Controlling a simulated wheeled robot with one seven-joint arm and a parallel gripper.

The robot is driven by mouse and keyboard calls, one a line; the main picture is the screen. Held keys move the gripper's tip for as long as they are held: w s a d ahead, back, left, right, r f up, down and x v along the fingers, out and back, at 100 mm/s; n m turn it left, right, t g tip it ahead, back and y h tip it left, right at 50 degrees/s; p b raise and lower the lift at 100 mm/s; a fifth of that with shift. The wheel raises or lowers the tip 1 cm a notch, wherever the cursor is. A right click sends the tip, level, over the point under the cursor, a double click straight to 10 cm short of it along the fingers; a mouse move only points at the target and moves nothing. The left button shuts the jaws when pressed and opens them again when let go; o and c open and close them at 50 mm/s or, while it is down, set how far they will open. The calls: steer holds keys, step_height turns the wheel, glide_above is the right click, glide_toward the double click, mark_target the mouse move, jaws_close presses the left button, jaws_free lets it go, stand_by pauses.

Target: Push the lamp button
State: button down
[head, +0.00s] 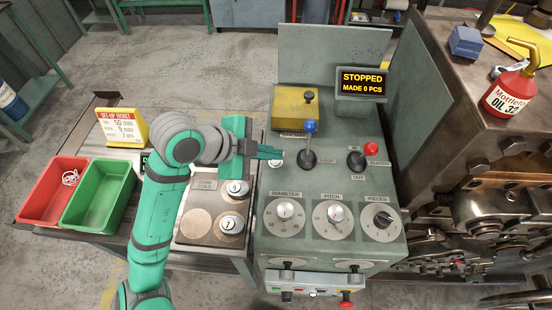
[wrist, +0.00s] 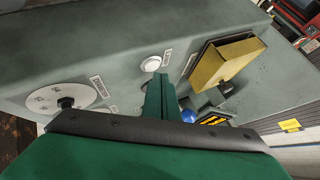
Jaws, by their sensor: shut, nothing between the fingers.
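A round white button (head: 276,160), likely the lamp button, sits on the grey-green control panel (head: 330,180). It also shows in the wrist view (wrist: 151,64), with a small label beside it that I cannot read. My green gripper (head: 278,153) reaches in from the left, its fingers shut with nothing between them. In the wrist view the fingertips (wrist: 158,80) lie just below and slightly right of the button. I cannot tell whether they touch it. In the head view the fingers partly cover the button's upper side.
A blue-knobbed lever (head: 310,128) stands just right of my fingertips, and a red-knobbed lever (head: 370,150) farther right. A yellow box (head: 290,108) is behind. Several dials line the panel's front. The display (head: 362,83) reads STOPPED, MADE 0 PCS. Red and green bins (head: 98,198) are left.

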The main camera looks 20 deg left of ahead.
mark_target(273, 163)
steer(key=shift+w+r, duration=0.15)
steer(key=shift+r, duration=1.5)
steer(key=shift+d+r, duration=0.1)
steer(key=shift+r, duration=0.65)
steer(key=shift+s+r, duration=0.2)
steer(key=shift+r, duration=0.45)
steer(key=shift+w, duration=0.1)
